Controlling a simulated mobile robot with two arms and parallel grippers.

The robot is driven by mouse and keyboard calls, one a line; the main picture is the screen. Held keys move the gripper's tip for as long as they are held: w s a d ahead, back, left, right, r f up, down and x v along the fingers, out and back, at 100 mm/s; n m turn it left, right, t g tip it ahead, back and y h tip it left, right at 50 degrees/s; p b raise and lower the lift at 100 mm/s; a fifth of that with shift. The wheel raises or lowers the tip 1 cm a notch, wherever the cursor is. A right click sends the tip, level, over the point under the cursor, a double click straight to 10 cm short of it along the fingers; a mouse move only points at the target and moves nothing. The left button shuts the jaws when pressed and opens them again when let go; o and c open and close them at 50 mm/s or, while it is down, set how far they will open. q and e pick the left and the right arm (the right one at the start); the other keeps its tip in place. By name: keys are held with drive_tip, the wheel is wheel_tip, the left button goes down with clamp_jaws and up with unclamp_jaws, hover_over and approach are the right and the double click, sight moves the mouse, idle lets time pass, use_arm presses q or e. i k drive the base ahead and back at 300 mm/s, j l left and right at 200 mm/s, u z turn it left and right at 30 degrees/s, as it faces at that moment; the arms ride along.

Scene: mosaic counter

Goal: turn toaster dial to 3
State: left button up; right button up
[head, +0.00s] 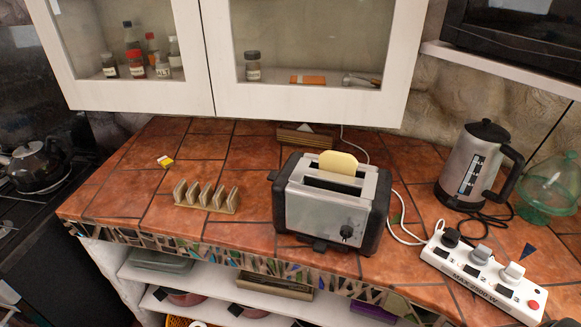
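The toaster (318,207) stands on the tiled counter in the middle of the head view, silver with black ends. Its black dial (346,232) is on the right part of the front face. The number the dial points to is too small to read. A pale slice of bread (338,163) sticks up from the rear slot. A black lever (273,175) is at the toaster's left end. Neither of my grippers is in view.
A toast rack (206,196) stands left of the toaster. A power strip (482,275) with plugs lies to the right, with a white cord running to the toaster. A kettle (472,165) and a green glass vessel (549,188) stand behind it. Cabinets (310,60) hang above.

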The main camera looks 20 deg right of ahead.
sight(346, 231)
drive_tip(key=l+z, duration=0.1)
drive_tip(key=z, duration=0.6)
drive_tip(key=i+l+z, duration=0.1)
drive_tip(key=z, duration=0.25)
